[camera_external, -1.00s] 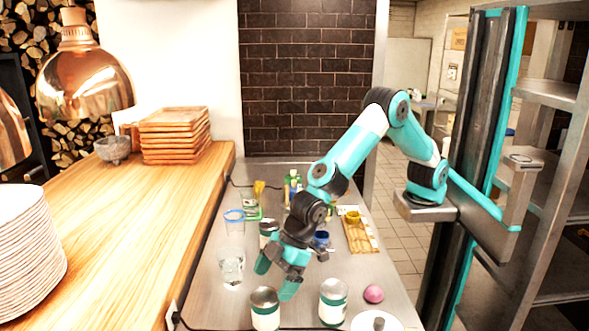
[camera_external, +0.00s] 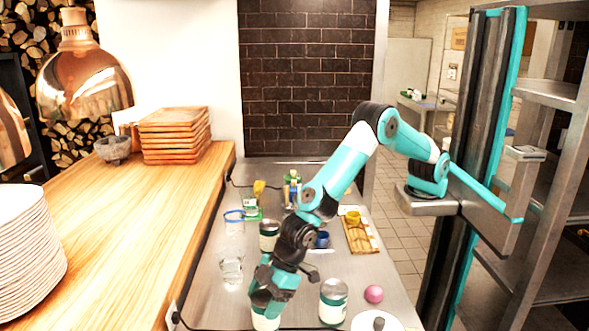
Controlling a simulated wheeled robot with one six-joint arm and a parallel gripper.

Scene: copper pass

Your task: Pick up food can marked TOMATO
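Three cans with white and dark green labels stand on the steel counter, and no lettering is readable, so I cannot tell which is marked TOMATO. One can (camera_external: 264,322) is at the front, mostly hidden by my gripper (camera_external: 268,304). My gripper points down over this can, its teal fingers at the can's upper part. I cannot tell whether they are closed on it. A second can (camera_external: 333,303) stands just to the right. A third can (camera_external: 269,236) stands farther back, left of my wrist.
A clear glass (camera_external: 231,268) and a blue-rimmed container (camera_external: 234,222) stand to the left. A pink ball-like item (camera_external: 374,294) and a white plate (camera_external: 377,323) lie at front right. A wooden board (camera_external: 360,235) is farther back. A wooden counter (camera_external: 120,240) runs along the left.

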